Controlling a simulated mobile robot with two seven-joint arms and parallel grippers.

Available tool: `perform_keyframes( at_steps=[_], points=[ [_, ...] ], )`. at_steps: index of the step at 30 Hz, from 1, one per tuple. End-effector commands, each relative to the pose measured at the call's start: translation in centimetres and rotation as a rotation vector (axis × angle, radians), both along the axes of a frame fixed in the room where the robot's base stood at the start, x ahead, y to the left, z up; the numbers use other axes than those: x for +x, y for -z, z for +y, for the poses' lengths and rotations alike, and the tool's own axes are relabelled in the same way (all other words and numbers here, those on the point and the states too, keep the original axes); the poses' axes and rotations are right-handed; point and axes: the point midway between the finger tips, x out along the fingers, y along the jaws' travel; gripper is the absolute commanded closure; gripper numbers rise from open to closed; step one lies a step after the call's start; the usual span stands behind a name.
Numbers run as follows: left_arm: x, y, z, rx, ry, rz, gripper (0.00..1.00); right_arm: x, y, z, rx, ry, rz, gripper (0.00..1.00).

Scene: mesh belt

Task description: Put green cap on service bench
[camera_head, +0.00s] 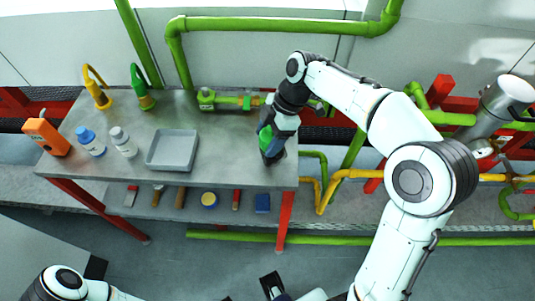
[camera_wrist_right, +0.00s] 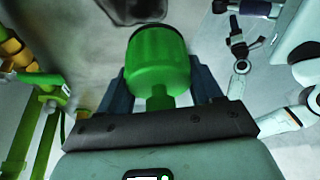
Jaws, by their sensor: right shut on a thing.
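The green cap (camera_head: 266,138) is at the right end of the grey service bench (camera_head: 225,165), in my right gripper (camera_head: 269,148). In the right wrist view the green cap (camera_wrist_right: 158,60) sits between the two dark fingers of my right gripper (camera_wrist_right: 160,88), which is shut on it. I cannot tell whether the cap touches the bench top. My left arm enters at the lower left, and a small dark gripper part, likely my left gripper (camera_head: 272,284), shows at the bottom edge. Its jaw state is unclear.
A grey tray (camera_head: 173,169) lies mid-bench. Left of it stand a white bottle (camera_head: 124,145), a blue-capped bottle (camera_head: 90,142) and an orange container (camera_head: 46,135). Green pipes run behind. Bench top between tray and gripper is clear.

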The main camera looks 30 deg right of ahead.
Motion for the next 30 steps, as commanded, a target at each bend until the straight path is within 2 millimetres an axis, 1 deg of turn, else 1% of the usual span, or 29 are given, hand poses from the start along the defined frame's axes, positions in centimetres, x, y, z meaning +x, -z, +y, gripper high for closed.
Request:
perform_keyframes(
  at_steps=[1, 3, 8, 15, 18, 25, 29, 30],
  points=[
    [-0.1, 0.3, 0.0, 0.0, 0.0, 0.001, 0.57, 0.0, 1.2, 0.0, 0.001, 0.001, 0.003, 0.65],
    [-0.1, 0.4, 0.0, 0.0, 0.0, 0.001, 0.57, 0.0, 2.1, 0.0, 0.0, 0.0, 0.001, 0.65],
    [-0.1, 0.5, 0.0, -0.001, 0.001, 0.002, 0.57, 0.0, 3.3, 0.0, 0.0, 0.0, 0.0, 0.65],
    [-0.2, 0.9, 0.0, 0.0, 0.0, 0.003, 0.57, 0.0, 6.8, 0.0, 0.0, -0.001, 0.002, 0.65],
    [-0.3, 1.0, 0.0, 0.0, 0.0, 0.003, 0.57, 0.0, 7.2, 0.0, 0.0, 0.0, -0.001, 0.65],
    [-0.3, 1.0, 0.0, 0.0, 0.0, 0.003, 0.57, 0.0, 7.2, 0.0, 0.0, 0.0, -0.002, 0.65],
    [-0.2, 1.3, 0.0, 0.0, -0.001, 0.0, 0.57, 0.0, 7.6, 0.0, 0.0, -0.001, -0.001, 0.65],
    [-0.2, 1.2, 0.0, 0.0, -0.001, 0.0, 0.57, 0.0, 7.6, 0.0, 0.0, -0.001, -0.001, 0.29]
  ],
)
